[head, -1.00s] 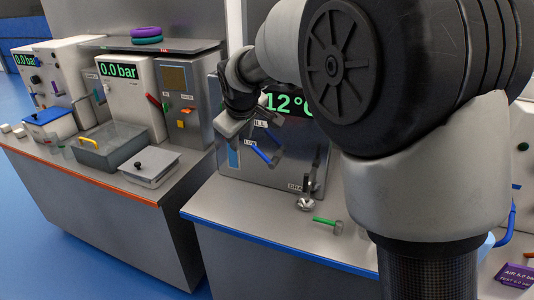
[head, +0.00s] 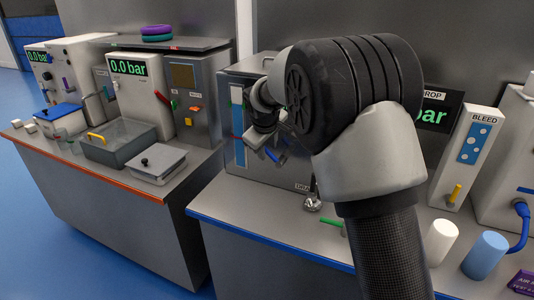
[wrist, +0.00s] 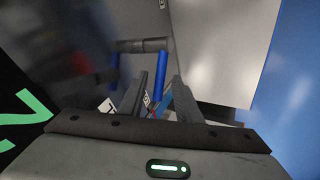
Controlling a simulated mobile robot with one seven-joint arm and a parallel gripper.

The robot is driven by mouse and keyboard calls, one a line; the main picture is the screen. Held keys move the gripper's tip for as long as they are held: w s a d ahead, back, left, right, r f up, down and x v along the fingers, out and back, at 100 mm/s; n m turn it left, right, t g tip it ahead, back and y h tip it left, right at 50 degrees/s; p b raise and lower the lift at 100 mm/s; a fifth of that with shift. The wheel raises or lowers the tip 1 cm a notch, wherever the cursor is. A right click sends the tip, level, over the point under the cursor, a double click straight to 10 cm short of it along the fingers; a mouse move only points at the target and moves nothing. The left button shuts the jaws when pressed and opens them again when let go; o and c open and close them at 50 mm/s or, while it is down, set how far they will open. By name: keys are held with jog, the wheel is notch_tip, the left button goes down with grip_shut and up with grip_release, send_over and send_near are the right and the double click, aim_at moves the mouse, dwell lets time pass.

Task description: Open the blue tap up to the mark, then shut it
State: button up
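The blue tap (head: 276,157) is on the front of the grey metal unit, mostly hidden behind my gripper (head: 262,140) in the head view. In the wrist view, the blue tap (wrist: 162,72) shows as blue bars joined by a dark grey crosspiece. My gripper (wrist: 160,88) has its two fingers apart there. One blue bar shows in the gap between them, beyond or level with the tips; I cannot tell whether they touch it. The mark is not readable, and the unit's temperature display is hidden by my arm in the head view.
A drain funnel (head: 312,203) and a green-handled item (head: 332,222) are on the bench (head: 235,205) below the tap. White (head: 440,242) and blue (head: 485,255) cylinders stand to the right. The bleed unit (head: 466,158) is behind them.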

jog(key=shift+x, duration=1.3)
grip_shut()
